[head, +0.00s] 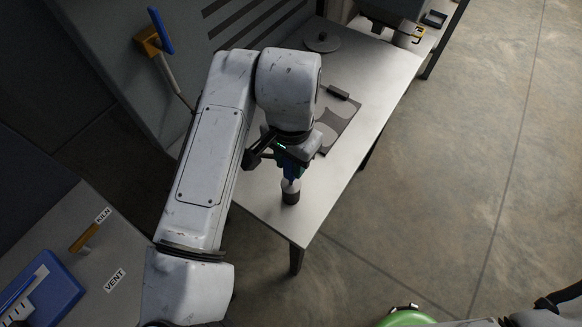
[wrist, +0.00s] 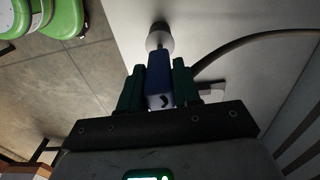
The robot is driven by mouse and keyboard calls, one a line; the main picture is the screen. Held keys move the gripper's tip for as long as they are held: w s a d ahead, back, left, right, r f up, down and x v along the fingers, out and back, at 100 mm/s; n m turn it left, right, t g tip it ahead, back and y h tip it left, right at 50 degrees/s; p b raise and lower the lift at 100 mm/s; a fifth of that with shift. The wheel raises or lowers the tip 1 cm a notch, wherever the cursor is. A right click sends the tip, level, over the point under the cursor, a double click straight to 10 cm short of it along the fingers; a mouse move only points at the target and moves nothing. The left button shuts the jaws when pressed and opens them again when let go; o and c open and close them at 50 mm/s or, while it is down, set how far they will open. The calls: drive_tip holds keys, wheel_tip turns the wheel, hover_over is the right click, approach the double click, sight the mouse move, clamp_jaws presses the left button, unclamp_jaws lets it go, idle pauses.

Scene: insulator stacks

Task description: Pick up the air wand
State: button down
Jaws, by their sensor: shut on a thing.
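The air wand has a blue, boxy handle (wrist: 159,85) with a pale, rounded end (wrist: 160,38) beyond it. My gripper (wrist: 158,70) is shut on the blue handle, one green finger on each side. In the head view my gripper (head: 289,163) points down over the near end of the grey table. The wand's pale part and dark lower end (head: 291,195) show below the fingers. I cannot tell whether that end touches the tabletop. My wrist hides much of the handle in the head view.
The table (head: 264,204) carries a dark mat (head: 345,108) and a round disc (head: 322,42). A dark hose (wrist: 250,42) curves beside my gripper. A blue-handled lever (head: 160,31) stands at the grey cabinet. Floor right of the table is open.

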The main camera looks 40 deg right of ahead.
wheel_tip(320, 180, up, 11)
drive_tip(key=shift+r, duration=0.1)
wheel_tip(320, 180, up, 7)
drive_tip(key=p, duration=0.6)
drive_tip(key=shift+p, duration=0.4)
idle(0.7)
